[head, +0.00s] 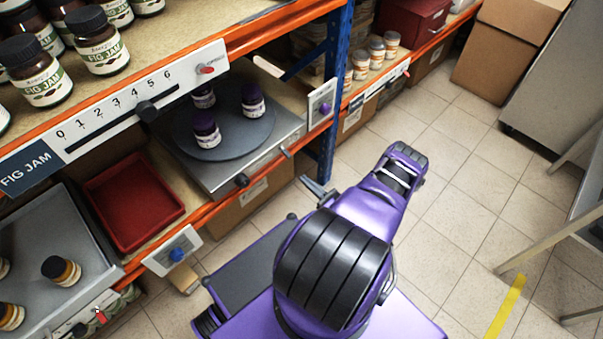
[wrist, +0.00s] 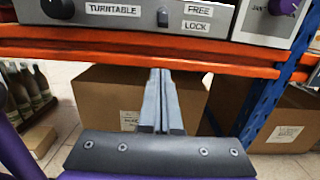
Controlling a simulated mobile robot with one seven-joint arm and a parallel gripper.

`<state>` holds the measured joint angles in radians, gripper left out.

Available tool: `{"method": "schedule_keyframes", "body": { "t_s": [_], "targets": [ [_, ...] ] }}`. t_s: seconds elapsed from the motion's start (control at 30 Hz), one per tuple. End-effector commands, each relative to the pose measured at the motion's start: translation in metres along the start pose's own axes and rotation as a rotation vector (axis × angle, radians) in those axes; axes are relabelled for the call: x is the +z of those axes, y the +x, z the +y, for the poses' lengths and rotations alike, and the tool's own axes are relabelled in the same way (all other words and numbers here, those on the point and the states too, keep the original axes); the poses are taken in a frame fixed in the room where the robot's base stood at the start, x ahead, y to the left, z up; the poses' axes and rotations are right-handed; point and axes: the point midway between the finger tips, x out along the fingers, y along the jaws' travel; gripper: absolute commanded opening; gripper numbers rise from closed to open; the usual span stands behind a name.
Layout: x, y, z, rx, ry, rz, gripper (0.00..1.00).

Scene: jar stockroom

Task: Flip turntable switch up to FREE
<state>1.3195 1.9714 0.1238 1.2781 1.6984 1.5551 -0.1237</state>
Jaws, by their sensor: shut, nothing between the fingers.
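The turntable (head: 225,142) is a dark round plate on a grey base, with several purple-lidded jars on it. Its front panel (wrist: 117,20) fills the top of the wrist view, with a TURNTABLE label. The small grey switch (wrist: 163,17) sits beside the FREE and LOCK labels, FREE above LOCK; I cannot tell for sure which way it points. It also shows in the head view (head: 285,152). My gripper (wrist: 160,73) is shut and empty, its fingertips below the switch, in front of the orange shelf beam, and apart from the switch. It also shows in the head view (head: 304,180).
A dark knob (wrist: 57,7) is left of the TURNTABLE label. The orange beam (wrist: 100,49) runs below the panel, and a blue upright (wrist: 262,112) stands at right. Cardboard boxes (wrist: 100,95) sit under the shelf. Open tiled floor (head: 470,175) lies to the right.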

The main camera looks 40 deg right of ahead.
Motion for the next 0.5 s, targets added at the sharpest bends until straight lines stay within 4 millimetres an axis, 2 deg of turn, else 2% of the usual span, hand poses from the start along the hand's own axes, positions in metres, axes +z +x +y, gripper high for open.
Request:
{"method": "schedule_keyframes", "body": {
  "t_s": [0.4,0.43,0.5],
  "targets": [
    [-0.001,0.088,0.001,0.005,-0.001,-0.001,0.0],
    [0.001,0.092,0.001,0.004,-0.001,0.0,0.0],
    [0.013,0.085,-0.001,0.002,-0.001,0.001,0.0]
  ]
}}
